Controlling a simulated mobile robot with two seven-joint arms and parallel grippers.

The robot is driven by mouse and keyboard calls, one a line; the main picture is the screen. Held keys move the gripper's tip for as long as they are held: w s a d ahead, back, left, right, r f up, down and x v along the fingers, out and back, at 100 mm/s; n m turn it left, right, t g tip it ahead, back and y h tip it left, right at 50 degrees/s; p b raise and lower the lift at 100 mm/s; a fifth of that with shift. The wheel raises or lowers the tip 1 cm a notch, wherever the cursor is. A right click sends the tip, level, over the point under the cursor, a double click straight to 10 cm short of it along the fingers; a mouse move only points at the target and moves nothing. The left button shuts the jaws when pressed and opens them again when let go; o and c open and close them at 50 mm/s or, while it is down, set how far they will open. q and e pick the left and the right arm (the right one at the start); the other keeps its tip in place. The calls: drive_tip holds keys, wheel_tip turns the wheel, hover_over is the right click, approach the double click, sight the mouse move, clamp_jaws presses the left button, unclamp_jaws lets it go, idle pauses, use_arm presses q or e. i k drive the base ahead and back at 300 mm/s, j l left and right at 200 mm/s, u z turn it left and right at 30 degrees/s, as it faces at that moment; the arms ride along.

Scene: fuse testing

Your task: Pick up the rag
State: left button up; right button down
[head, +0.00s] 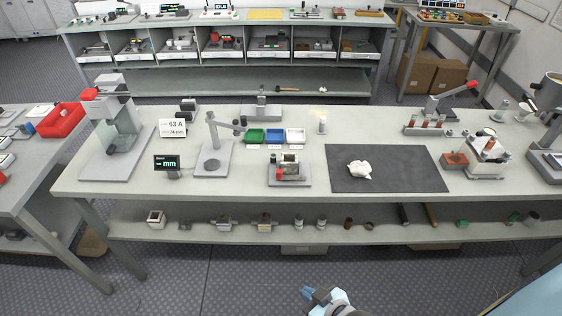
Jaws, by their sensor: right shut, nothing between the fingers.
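The rag (360,170) is a small crumpled white cloth. It lies on the dark grey mat (415,170) on the right half of the middle bench. My right gripper (309,294) shows at the bottom edge of the head view, in front of the bench and well apart from the rag. It is shut and empty. My left gripper is not in view.
The bench (225,193) has a test fixture (289,173) left of the mat and a brown block (454,160) with a clamp device (488,158) to its right. Green, blue and white bins (274,135) stand behind. A lower shelf (330,235) holds several small parts.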

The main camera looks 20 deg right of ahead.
sight(357, 169)
drive_tip(key=l+z, duration=0.1)
drive_tip(key=z, duration=0.35)
drive_tip(key=i+z, duration=0.1)
drive_tip(key=z, duration=0.35)
drive_tip(key=l+z, duration=0.15)
drive_tip(key=z, duration=0.3)
drive_tip(key=i+j, duration=0.05)
